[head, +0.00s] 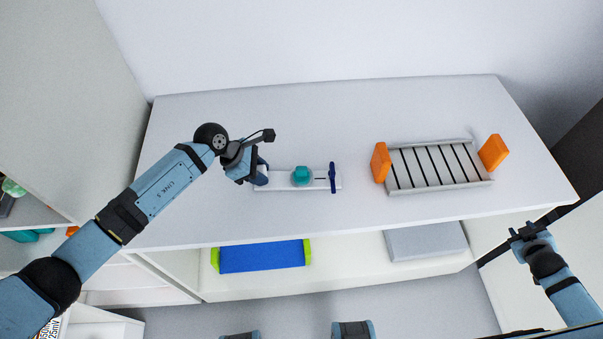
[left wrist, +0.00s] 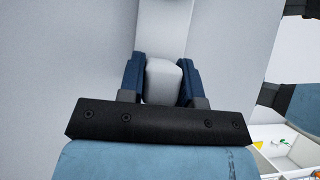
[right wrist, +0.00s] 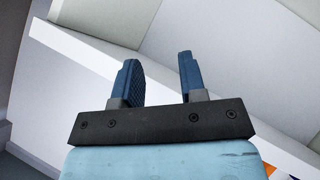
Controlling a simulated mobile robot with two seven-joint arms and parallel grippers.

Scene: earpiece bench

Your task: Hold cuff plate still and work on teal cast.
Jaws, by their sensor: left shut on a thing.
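The cuff plate (head: 280,181) is a long, narrow white plate lying on the grey table. A round teal cast (head: 302,175) sits near its middle, and a dark blue crosspiece (head: 332,178) stands near its right end. My left gripper (head: 261,175) is at the plate's left end. In the left wrist view, its blue fingers are shut on a white block (left wrist: 163,82) at that end, in line with the white plate. The teal cast is out of that view. My right gripper (head: 522,231) is off the table's front right corner; the right wrist view shows its fingers apart and empty (right wrist: 157,75).
A grey slatted rack (head: 435,188) with an orange block (head: 381,162) at its left end and another orange block (head: 493,152) at its right stands right of the plate. A blue bin (head: 262,256) and a grey box (head: 425,241) sit on the shelf below. The back of the table is clear.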

